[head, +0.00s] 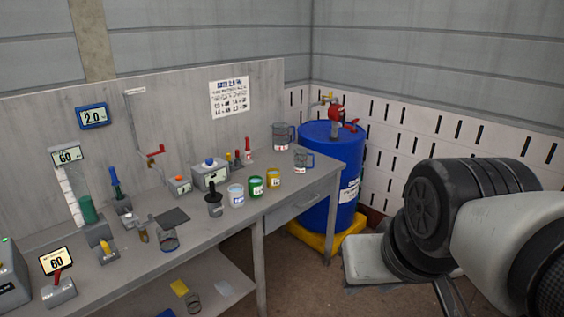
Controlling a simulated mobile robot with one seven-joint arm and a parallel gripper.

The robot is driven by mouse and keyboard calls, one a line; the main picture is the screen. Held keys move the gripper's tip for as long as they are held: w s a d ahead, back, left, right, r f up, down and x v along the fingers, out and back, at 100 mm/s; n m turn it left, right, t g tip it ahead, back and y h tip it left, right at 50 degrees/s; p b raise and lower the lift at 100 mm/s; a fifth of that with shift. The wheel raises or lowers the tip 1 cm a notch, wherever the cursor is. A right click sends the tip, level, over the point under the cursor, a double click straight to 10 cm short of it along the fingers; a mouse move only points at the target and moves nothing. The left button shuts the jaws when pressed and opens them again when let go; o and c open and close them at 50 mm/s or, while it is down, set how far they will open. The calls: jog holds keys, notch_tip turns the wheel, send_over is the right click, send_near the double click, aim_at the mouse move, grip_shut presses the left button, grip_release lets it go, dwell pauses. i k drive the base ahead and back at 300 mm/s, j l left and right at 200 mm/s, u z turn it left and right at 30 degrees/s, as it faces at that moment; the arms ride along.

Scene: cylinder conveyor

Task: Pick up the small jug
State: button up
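The small jug (303,160) is a clear grey jug with a blue handle on its right side. It stands upright near the right end of the grey workbench (313,185). A larger grey jug (283,136) stands just behind it to the left, close to the back panel. My arm reaches in from the right edge, well to the right of the bench and apart from both jugs. I cannot make out the fingers of my gripper in this view.
A blue drum (328,190) with a red pump on top stands on a yellow base beyond the bench's right end. White, green and yellow cups (256,187) stand left of the small jug. Instruments and bottles crowd the bench's left part. Floor is open before the drum.

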aim_at(304, 162)
jog(key=i+l+u, duration=0.15)
jog(key=i+u, duration=0.15)
jog(key=u, duration=0.2)
jog(key=i+l+u, duration=0.2)
jog(key=u, duration=0.25)
jog(key=i+l+u, duration=0.1)
jog(key=l, duration=0.25)
jog(key=i+l+u, duration=0.15)
jog(key=i+l, duration=0.15)
jog(key=i+l+u, duration=0.1)
jog(key=l, duration=0.35)
jog(key=i+l, duration=0.15)
jog(key=l, duration=0.25)
jog(key=i+l, duration=0.2)
jog(key=l, duration=0.15)
jog(key=i+l, duration=0.15)
jog(key=l, duration=0.25)
jog(key=i+l, duration=0.2)
jog(key=l, duration=0.2)
jog(key=i+l+u, duration=0.1)
jog(key=l, duration=0.25)
jog(key=i+l, duration=0.25)
jog(key=l, duration=0.15)
jog(key=i+l, duration=0.15)
jog(key=l, duration=0.25)
